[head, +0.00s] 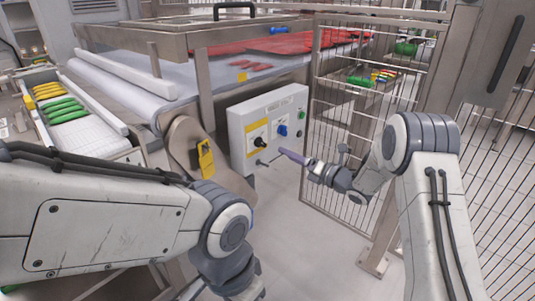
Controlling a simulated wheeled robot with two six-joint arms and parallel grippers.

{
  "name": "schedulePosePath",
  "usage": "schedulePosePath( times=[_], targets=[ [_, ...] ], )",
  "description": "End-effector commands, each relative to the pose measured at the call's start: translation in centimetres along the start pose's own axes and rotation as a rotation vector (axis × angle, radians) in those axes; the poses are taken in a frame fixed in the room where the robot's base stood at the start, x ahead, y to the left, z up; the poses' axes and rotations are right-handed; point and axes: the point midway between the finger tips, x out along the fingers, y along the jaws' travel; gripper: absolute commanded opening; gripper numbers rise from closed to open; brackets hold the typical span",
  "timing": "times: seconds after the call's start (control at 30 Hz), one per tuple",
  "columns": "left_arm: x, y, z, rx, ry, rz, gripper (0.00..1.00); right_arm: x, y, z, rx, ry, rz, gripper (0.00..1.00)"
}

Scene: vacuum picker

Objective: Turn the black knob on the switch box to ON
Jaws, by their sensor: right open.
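The switch box (240,148) is a light grey box fixed at the side of the conveyor, in the middle of the head view. Its black knob (259,142) sits on a yellow plate at the left of the front face. Its label and pointer are too small to read. My right gripper (286,153) is open. Its fingers point left toward the box, and in the picture the tips lie just right of and below the knob. I cannot tell whether they touch the box. My left arm crosses the lower left, and its gripper is out of view.
A blue knob (282,130) sits on the same face, right of the black one. A yellow tag (206,159) hangs on the conveyor end to the left. A wire mesh fence (335,120) stands right of the box. Bare floor (305,235) shows below.

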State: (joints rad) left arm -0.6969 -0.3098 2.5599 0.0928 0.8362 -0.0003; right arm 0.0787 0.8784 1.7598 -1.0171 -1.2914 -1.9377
Motion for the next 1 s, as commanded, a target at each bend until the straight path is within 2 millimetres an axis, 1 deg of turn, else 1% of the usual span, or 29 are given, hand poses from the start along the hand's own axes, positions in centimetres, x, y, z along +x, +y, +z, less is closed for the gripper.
schedulePosePath(
  times=[0.17, 0.3, 0.5, 0.6, 0.7, 0.97, 1.0],
  targets=[
    [0.2, 0.0, 0.0, 0.000, 0.001, 0.000, 0.44, 2.9, 0.2, -0.1, -0.001, 0.002, 0.002, 0.80],
    [0.5, 0.0, 0.0, 0.000, 0.001, 0.000, 0.44, 5.6, 0.2, -0.1, 0.001, 0.002, 0.002, 0.80],
    [0.9, -0.1, 0.0, 0.000, 0.000, 0.000, 0.44, 8.6, 0.1, -0.1, 0.001, 0.002, -0.001, 0.80],
    [0.9, -0.1, 0.1, 0.000, 0.000, 0.000, 0.44, 9.5, 0.1, -0.1, 0.003, 0.002, -0.002, 0.80],
    [1.0, -0.1, 0.1, 0.000, 0.000, 0.000, 0.44, 9.9, 0.1, 0.0, 0.003, 0.001, -0.003, 0.80],
    [0.9, -0.1, 0.1, 0.000, 0.000, 0.000, 0.44, 10.0, 0.1, 0.0, 0.004, 0.001, -0.004, 0.80],
    [0.9, -0.1, 0.1, 0.000, 0.000, 0.000, 0.44, 10.0, 0.1, 0.0, 0.004, 0.001, -0.004, 0.65]
  ],
)
